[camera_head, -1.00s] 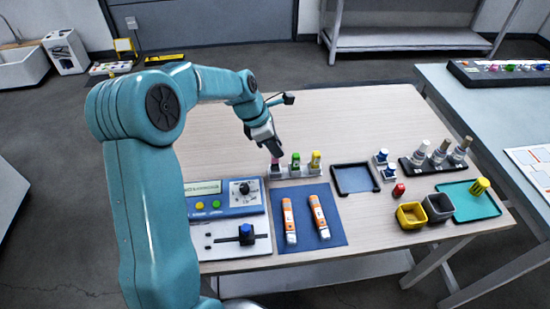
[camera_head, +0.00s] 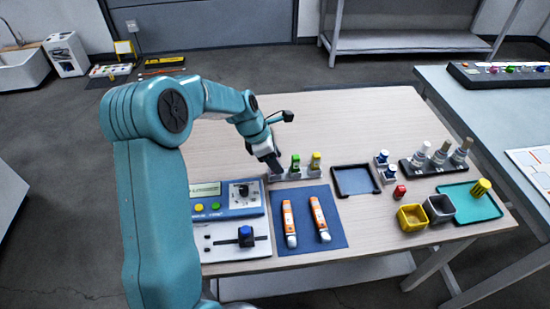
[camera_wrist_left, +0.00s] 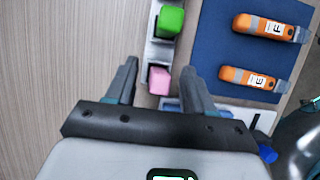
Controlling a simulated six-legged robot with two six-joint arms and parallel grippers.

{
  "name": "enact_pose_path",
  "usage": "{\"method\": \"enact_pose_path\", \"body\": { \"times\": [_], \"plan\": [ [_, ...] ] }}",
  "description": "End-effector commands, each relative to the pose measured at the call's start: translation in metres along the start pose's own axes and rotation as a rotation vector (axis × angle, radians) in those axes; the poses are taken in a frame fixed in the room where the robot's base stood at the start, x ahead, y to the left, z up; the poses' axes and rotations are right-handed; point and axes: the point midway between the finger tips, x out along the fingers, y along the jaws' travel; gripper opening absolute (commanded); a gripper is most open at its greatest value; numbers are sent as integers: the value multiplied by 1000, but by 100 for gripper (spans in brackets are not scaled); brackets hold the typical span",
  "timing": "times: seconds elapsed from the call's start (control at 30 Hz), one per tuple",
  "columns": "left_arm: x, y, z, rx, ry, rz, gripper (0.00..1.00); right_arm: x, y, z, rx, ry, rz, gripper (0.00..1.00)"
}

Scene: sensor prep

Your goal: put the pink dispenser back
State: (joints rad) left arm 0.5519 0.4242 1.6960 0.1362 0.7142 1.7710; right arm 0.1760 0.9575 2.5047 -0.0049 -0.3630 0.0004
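The pink dispenser (camera_wrist_left: 160,81) sits at the end of the pale rack (camera_wrist_left: 150,54), next to the green dispenser (camera_wrist_left: 169,22). My left gripper (camera_wrist_left: 160,66) is open, with one finger on each side of the pink dispenser and a visible gap to both. In the head view the left gripper (camera_head: 276,170) is at the rack's left end and hides the pink dispenser. The green dispenser (camera_head: 295,162) and a yellow dispenser (camera_head: 315,161) stand to its right in the rack. My right gripper is not in view.
A control box (camera_head: 232,212) and a blue mat (camera_head: 333,238) with two orange-and-white tools lie in front of the rack. An empty dark tray (camera_head: 355,193) is to the right. Open table (camera_head: 340,125) lies behind the rack.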

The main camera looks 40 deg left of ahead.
Motion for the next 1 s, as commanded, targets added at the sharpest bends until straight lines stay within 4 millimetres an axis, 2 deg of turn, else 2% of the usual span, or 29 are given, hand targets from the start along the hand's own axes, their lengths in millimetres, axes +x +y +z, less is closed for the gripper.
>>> {"method": "enact_pose_path", "body": {
  "times": [0.17,0.27,0.5,0.7,0.83,1.0],
  "plan": [
    [-3,0,1,1,0,1,53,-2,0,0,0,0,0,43],
    [-14,1,2,0,-1,2,53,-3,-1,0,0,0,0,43],
    [-70,1,2,0,-1,6,53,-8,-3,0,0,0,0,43],
    [-108,1,2,0,-1,2,53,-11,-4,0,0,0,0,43],
    [-120,0,2,0,0,2,53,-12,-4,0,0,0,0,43],
    [-124,0,1,0,0,0,53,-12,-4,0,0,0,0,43]
  ]
}}
